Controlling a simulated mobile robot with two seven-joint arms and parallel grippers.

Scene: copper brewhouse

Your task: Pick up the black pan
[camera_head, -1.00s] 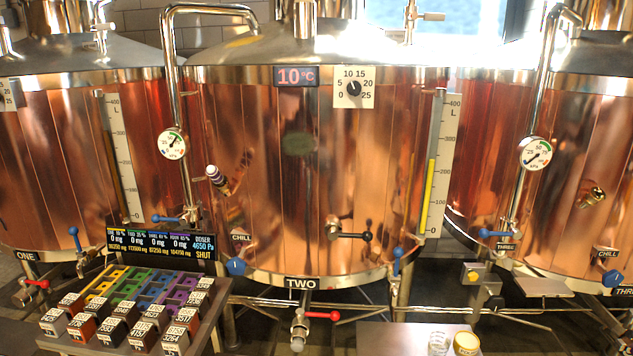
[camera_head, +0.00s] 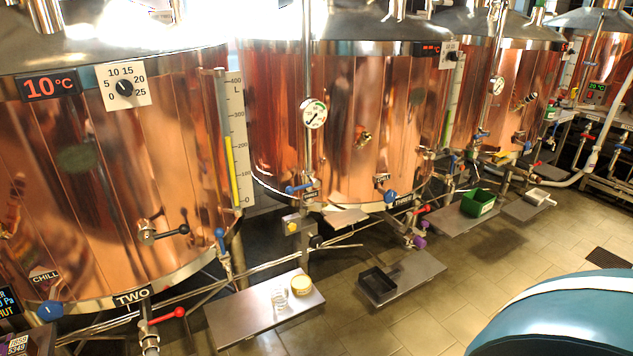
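The black pan (camera_head: 378,283) is a small dark square tray. It rests on the left part of a low grey metal shelf (camera_head: 418,274), below and in front of the copper tank labelled THREE. Its inside looks empty, though it is too dark to be sure. Neither of my grippers shows in the head view, so nothing is near the pan.
A green bin (camera_head: 478,203) stands on a farther shelf. A teal rounded body (camera_head: 560,318) fills the lower right. Tiled floor (camera_head: 440,315) lies open between.

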